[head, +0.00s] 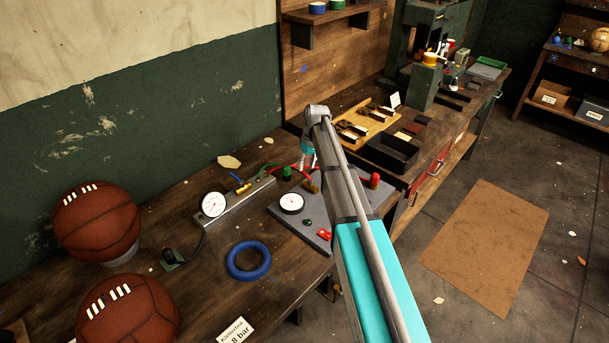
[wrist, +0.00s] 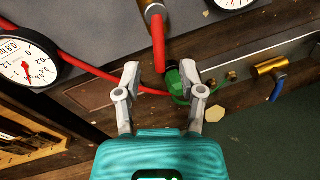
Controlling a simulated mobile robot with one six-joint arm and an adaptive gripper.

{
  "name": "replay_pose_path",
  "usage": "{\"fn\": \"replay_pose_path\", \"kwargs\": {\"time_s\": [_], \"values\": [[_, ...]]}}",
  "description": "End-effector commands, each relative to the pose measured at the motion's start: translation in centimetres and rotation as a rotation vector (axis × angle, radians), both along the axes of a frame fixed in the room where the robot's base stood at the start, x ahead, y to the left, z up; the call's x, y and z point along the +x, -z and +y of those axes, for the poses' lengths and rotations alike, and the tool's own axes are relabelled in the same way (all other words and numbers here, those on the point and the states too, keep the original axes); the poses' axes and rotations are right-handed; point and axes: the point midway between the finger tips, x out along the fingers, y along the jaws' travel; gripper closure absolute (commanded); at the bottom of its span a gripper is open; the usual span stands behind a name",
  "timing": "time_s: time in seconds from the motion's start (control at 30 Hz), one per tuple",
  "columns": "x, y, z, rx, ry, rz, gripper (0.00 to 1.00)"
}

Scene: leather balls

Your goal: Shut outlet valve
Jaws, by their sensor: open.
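My gripper (wrist: 160,78) is open in the wrist view, with its two grey fingertips on either side of a green fitting (wrist: 173,78). I cannot tell whether they touch it. Just beyond is a brass valve body (wrist: 152,8) with a long red lever (wrist: 157,42) pointing toward the fingers. A second brass valve (wrist: 270,66) with a blue lever (wrist: 278,88) sits on the metal rail at right. No label shows which valve is the outlet. In the head view my gripper (head: 309,163) is above the back of the grey panel (head: 283,212), partly hidden by my arm.
A gauge (head: 291,203) and a red knob (head: 375,180) are on the panel. Another gauge (head: 213,204) stands by the rail. A blue ring (head: 248,261) and leather balls (head: 97,222) lie at left. A black tray (head: 392,153) is on the right bench.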

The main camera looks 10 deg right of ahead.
Motion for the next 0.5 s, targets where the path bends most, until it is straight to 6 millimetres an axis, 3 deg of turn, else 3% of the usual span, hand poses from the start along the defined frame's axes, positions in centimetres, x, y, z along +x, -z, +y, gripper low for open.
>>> {"fn": "replay_pose_path", "kwargs": {"time_s": [0.2,0.5], "values": [[-0.1,1.7,0.3,0.0,0.0,0.0,0.49],[-0.2,2.3,0.4,0.0,0.0,0.0,0.49]]}}
